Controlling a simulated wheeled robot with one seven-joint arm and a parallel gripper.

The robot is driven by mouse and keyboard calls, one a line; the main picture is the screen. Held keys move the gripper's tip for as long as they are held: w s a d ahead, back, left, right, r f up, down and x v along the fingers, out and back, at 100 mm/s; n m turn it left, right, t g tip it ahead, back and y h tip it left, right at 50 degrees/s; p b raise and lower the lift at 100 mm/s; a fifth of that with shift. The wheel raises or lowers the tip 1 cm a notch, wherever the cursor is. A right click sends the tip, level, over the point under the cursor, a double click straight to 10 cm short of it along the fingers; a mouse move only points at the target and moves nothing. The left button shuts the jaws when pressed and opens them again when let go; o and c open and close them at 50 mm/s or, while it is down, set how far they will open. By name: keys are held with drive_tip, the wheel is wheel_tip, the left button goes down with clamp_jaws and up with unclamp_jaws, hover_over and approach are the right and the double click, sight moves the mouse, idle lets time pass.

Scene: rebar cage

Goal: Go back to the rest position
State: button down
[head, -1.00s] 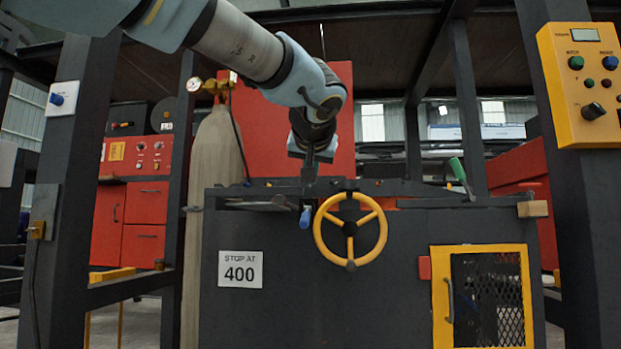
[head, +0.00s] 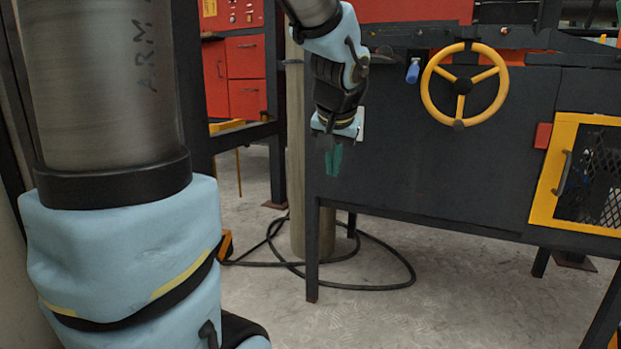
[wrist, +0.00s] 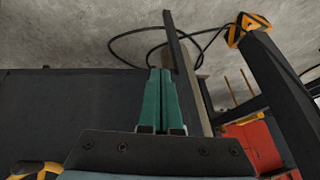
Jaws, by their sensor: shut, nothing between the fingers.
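My gripper (head: 333,160) hangs pointing down in the head view, in front of the left end of the dark workbench cabinet (head: 440,170). Its green fingers are together and hold nothing. In the wrist view the shut fingers (wrist: 161,100) point towards the cabinet's leg and the floor. My arm comes in from the left of the head view, with a large link close to the camera. The sign on the cabinet front is almost wholly hidden behind my wrist.
A yellow handwheel (head: 464,84) and a yellow-framed mesh door (head: 590,175) are on the cabinet front. Red cabinets (head: 245,75) stand at the back left. Open floor lies below.

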drive_tip(key=s+a+f+n+g+p, duration=0.3)
drive_tip(key=s+a+f+g+p, duration=0.15)
drive_tip(key=s+a+f, duration=0.7)
wheel_tip(320, 180, up, 38)
drive_tip(key=p, duration=3.6)
drive_tip(key=shift+w+f, duration=0.2)
drive_tip(key=shift+f, duration=0.05)
